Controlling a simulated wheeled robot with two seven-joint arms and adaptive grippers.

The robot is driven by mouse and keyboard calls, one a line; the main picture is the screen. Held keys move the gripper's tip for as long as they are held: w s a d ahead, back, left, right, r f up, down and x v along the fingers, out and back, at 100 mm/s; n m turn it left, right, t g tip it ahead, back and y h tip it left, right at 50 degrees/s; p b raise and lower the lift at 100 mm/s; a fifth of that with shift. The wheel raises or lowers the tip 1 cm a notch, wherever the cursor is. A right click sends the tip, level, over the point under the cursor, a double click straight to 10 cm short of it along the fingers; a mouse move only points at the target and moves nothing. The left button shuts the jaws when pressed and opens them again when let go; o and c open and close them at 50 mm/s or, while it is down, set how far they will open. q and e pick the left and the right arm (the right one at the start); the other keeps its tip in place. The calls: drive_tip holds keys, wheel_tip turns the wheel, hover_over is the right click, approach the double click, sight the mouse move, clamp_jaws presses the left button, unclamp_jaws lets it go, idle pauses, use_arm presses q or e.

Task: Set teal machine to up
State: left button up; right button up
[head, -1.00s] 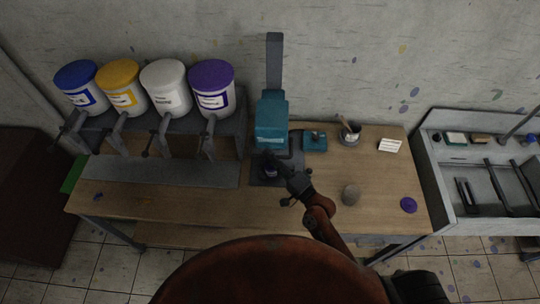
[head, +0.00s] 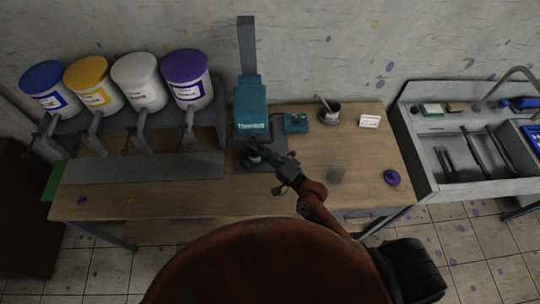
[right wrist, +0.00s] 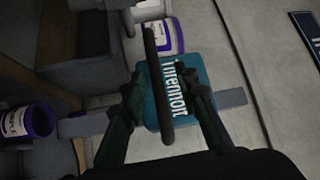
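The teal machine (head: 251,105) stands at the back of the wooden table, with a grey column behind its teal head and a dark base plate (head: 243,162) below. My right gripper (head: 262,154) is just in front of and below the teal head. In the right wrist view, its two fingers (right wrist: 160,92) are spread, with a dark bar (right wrist: 157,60) running between them in front of the teal head (right wrist: 175,80). I cannot tell whether the fingers touch the bar. A small object under the head is partly hidden by the gripper. My left gripper is not in view.
Several paint buckets, including a purple one (head: 187,80), stand on a grey rack at left. A small teal block (head: 295,123), a brush cup (head: 330,112), a white card (head: 370,121) and a purple disc (head: 391,178) lie on the table. A sink (head: 425,150) is at right.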

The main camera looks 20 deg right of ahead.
drive_tip(key=v, duration=0.9)
drive_tip(key=shift+s, duration=0.2)
drive_tip(key=shift+d, duration=0.1)
